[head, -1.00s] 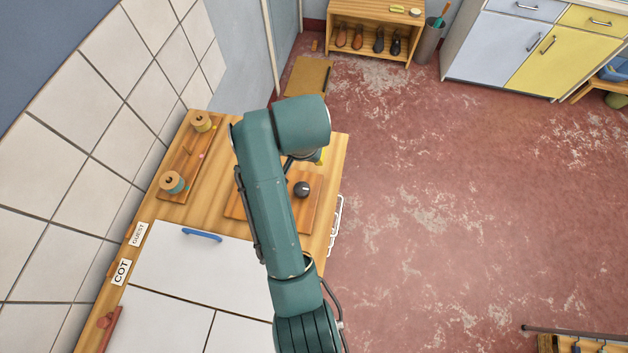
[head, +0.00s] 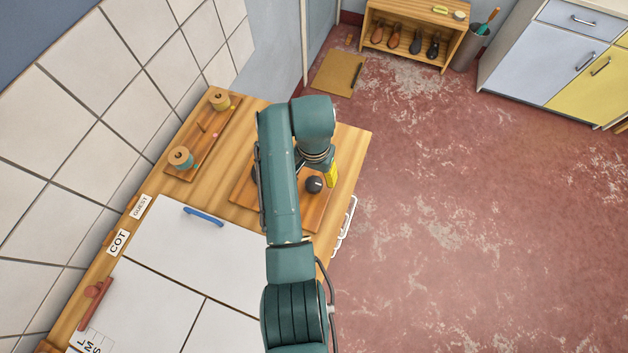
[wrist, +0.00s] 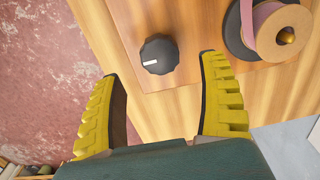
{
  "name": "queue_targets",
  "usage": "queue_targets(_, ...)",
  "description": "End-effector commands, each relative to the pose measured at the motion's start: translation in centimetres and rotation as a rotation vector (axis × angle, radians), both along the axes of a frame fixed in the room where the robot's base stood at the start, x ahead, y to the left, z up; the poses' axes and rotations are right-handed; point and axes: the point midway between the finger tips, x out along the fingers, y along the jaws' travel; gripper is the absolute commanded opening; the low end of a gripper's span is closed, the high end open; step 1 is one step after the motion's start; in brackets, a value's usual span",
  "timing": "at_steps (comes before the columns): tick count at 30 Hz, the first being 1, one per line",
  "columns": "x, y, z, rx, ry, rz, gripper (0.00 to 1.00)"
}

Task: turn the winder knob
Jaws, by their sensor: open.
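The winder knob (head: 314,184) is a round black knob with a white mark, on a brown wooden board (head: 310,215) at the worktop's right side. In the wrist view the knob (wrist: 159,55) lies beyond my fingertips, between their lines, with its white mark toward the left. My gripper (wrist: 163,75) has two yellow ribbed fingers, spread open and empty, apart from the knob. In the head view only a yellow part of my gripper (head: 332,172) shows beside the knob; my arm hides the rest. A spool with pink tape (wrist: 277,30) on a dark disc stands on the same board.
Two thread spools (head: 181,158) stand on a wooden strip by the tiled wall. A blue handle (head: 204,216) lies on the white panels (head: 170,255). White rails (head: 345,228) stick out from the worktop's right edge.

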Motion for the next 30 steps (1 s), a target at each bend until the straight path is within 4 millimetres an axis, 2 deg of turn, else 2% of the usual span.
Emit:
queue_targets(3,-0.1,0.0,-2.5,0.0,0.004,0.0,0.76)
queue_targets(7,0.0,0.0,-4.3,0.0,0.002,0.0,0.76)
queue_targets(11,0.0,0.0,-5.0,0.0,0.0,0.0,0.76)
queue_targets(18,0.0,0.0,-5.1,0.0,0.0,0.0,0.74)
queue_targets(27,0.0,0.0,-5.0,0.0,0.0,0.0,0.17)
queue_targets(28,0.0,0.0,-5.0,0.0,0.0,0.0,0.12)
queue_targets(30,0.0,0.0,-5.0,0.0,0.0,0.001,0.12)
